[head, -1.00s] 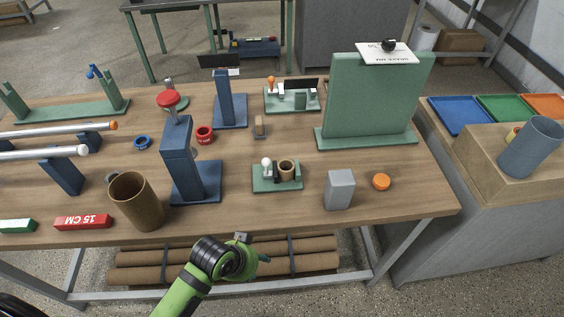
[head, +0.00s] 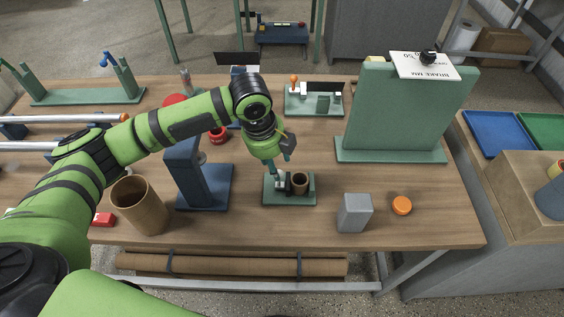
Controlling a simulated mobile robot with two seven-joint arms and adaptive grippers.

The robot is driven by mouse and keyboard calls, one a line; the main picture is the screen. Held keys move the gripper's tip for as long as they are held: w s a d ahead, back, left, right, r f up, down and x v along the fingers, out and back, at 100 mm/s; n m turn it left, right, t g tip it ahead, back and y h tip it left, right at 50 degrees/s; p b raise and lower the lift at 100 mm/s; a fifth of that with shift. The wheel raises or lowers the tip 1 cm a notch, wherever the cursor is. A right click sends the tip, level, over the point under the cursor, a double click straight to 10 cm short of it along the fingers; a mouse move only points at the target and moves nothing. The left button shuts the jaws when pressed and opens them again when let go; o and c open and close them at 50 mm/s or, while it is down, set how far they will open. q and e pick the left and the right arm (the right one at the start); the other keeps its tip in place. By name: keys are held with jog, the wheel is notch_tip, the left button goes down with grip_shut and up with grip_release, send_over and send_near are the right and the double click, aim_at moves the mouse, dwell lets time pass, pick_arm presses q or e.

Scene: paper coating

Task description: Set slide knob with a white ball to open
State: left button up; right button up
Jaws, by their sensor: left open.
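The slide fixture with the white ball knob (head: 281,174) has a low green base (head: 302,199) on the front middle of the wooden table. My left gripper (head: 279,172) points down over the fixture from the left. Its fingers are open and right at the white knob, partly hiding it. I cannot tell whether they touch it. My right gripper is not in view.
A blue stand (head: 205,185) and a brown cup (head: 139,205) are to the left. A grey block (head: 355,212) and an orange disc (head: 402,205) lie to the right. A similar green fixture with an orange knob (head: 294,78) and a tall green panel (head: 395,115) stand behind.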

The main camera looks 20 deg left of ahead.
pick_arm(q)
jog(key=shift+w+a, duration=0.2)
jog(key=shift+a, duration=0.05)
jog(key=f, duration=0.1)
jog(key=f+p, duration=0.1)
jog(key=f, duration=0.3)
jog(key=shift+w+d+f+p, duration=0.1)
jog(key=shift+w+d+p, duration=0.1)
jog(key=shift+d+p, duration=0.15)
jog(key=shift+w+d+f, duration=0.1)
jog(key=shift+w+f, duration=0.1)
jog(key=shift+f, duration=0.45)
grip_shut()
